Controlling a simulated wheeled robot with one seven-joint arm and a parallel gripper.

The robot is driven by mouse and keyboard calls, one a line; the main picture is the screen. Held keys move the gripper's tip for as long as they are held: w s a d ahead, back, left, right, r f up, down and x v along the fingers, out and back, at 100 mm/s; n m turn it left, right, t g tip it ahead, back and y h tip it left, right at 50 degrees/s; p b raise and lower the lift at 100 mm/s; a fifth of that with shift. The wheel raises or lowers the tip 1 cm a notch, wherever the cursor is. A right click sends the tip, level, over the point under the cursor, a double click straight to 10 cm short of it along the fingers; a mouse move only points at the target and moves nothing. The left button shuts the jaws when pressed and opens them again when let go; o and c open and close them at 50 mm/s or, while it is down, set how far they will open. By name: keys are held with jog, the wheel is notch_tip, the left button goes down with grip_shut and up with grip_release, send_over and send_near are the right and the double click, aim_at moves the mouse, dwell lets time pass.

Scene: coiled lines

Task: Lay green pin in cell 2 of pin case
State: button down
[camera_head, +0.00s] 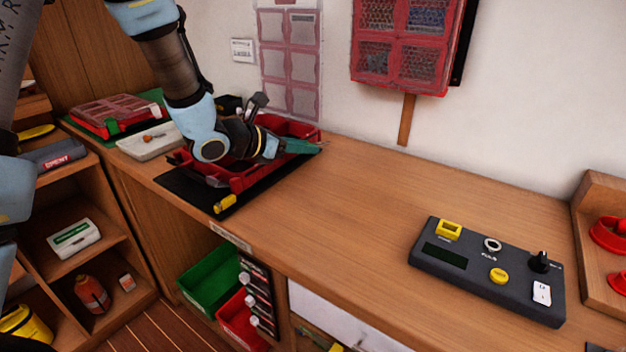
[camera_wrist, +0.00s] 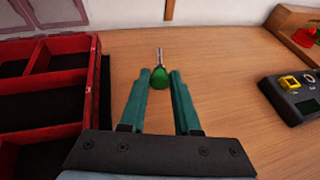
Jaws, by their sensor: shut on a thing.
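My gripper (camera_wrist: 161,82) is shut on the green pin (camera_wrist: 160,77), as the wrist view shows. The pin has a rounded green head between the teal fingertips and a thin metal shaft pointing away from me. In the head view my gripper (camera_head: 318,148) is at the right edge of the red pin case, over or just past its rim; the pin is too small to make out there. The red pin case (camera_wrist: 97,85) lies open to the left of my gripper in the wrist view, with several dark-floored cells. In the head view my arm hides much of the case (camera_head: 240,183). No cell numbers are readable.
The case stands on a black mat (camera_head: 255,192) with a yellow object (camera_head: 225,203) at its front edge. A white tray (camera_head: 150,140) is to the left. A dark control box (camera_head: 485,270) lies at the right. The wooden bench between is clear.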

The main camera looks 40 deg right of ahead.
aim_at(304, 192)
notch_tip(304, 192, down, 9)
jog(key=p, duration=0.2)
jog(key=shift+p, duration=0.4)
jog(key=shift+f, duration=0.5)
jog(key=shift+f, duration=0.2)
jog(key=c, duration=0.6)
grip_release()
jog(key=shift+c, duration=0.2)
jog(key=shift+r, duration=0.1)
